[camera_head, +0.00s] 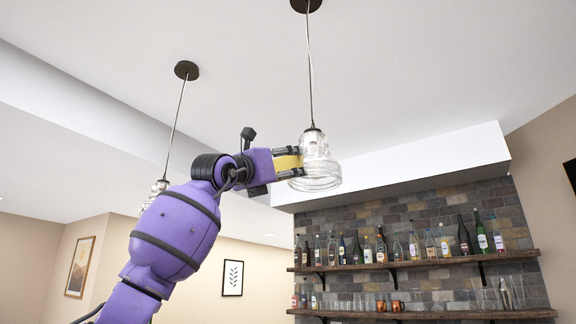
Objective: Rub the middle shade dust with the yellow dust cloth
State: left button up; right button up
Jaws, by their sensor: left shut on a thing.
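A clear glass pendant shade (319,165) hangs on a thin cord from the ceiling, near the middle of the head view. My left gripper (297,163) is at the left side of this shade, its fingers level with the glass. It is shut on the yellow dust cloth (286,162), which shows as a small yellow patch between the fingers. The cloth is close to the glass; I cannot tell whether it touches. Dust on the shade is too small to tell. A second glass shade (153,192) hangs further left, partly hidden behind my left arm. My right gripper is not in view.
Wooden shelves (420,262) with several bottles and glasses are on the stone wall at the right. A white ceiling beam (430,165) runs above them. Two framed pictures hang on the far walls. The air right of the middle shade is clear.

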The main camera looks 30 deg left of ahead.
pick_arm(q)
jog(key=shift+s+a, duration=0.2)
jog(key=shift+s, duration=2.7)
jog(key=s, duration=0.3)
jog(key=shift+a, duration=0.1)
